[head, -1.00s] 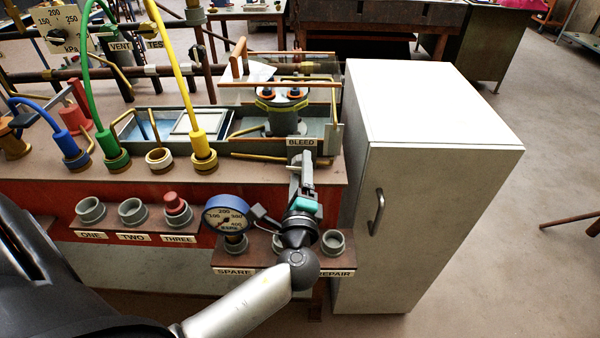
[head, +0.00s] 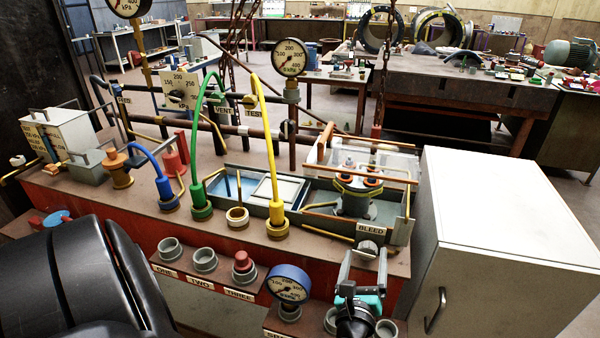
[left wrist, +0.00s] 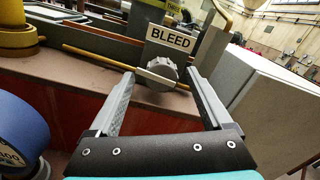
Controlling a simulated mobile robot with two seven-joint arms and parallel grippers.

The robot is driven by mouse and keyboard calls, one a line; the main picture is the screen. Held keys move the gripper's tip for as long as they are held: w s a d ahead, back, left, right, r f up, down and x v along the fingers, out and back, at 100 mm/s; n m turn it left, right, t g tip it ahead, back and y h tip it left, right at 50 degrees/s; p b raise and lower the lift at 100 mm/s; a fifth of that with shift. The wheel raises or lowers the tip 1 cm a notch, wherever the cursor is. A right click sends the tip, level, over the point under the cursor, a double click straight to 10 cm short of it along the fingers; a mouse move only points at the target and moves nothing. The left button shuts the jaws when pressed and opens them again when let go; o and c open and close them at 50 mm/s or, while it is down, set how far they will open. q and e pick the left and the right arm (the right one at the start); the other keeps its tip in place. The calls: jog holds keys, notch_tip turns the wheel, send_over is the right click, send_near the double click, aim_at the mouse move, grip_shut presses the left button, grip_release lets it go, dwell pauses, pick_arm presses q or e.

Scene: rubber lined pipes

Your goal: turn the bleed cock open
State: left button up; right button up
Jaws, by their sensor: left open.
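The bleed cock (head: 367,248) is a grey ribbed round knob just below the white BLEED label (head: 370,229), on the front of the bench. In the left wrist view the knob (left wrist: 159,76) has a pale bar across its face, lying nearly level with a slight tilt. My left gripper (head: 364,262) is open and points at the knob from the front. In the left wrist view its two fingers (left wrist: 160,82) stand on either side of the knob, with a visible gap on each side. I cannot tell whether the tips reach past its face. My right gripper is out of view.
A white cabinet (head: 500,215) stands close to the right of my gripper. A blue-rimmed gauge (head: 289,284) stands to the left of it. A yellow hose (head: 268,150) and a tray (head: 312,222) are behind. Grey sockets (head: 204,260) line the front ledge.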

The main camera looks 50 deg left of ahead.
pick_arm(q)
jog(key=m+p, duration=0.1)
jog(key=m, duration=0.2)
jog(key=shift+w+r+m, duration=0.1)
jog(key=shift+r+m, duration=0.05)
jog(key=shift+m, duration=0.25)
jog(key=m+p, duration=0.1)
jog(key=m, duration=0.2)
jog(key=shift+d, duration=0.1)
jog(key=f+v, duration=0.1)
jog(key=v, duration=1.4)
jog(key=s+a+f+n+g+h, duration=0.1)
jog(key=s+f+n+g, duration=0.2)
jog(key=f, duration=0.6)
jog(key=s+a+f+n+g+h+b, duration=0.1)
jog(key=s+f+n+g+h, duration=0.1)
jog(key=f, duration=0.7)
jog(key=s+a+f+n+g+h+b, duration=0.1)
jog(key=s+f+n+g, duration=0.3)
jog(key=f, duration=0.6)
jog(key=shift+s+a, duration=0.35)
jog(key=shift+a, duration=0.2)
jog(key=shift+f, duration=0.1)
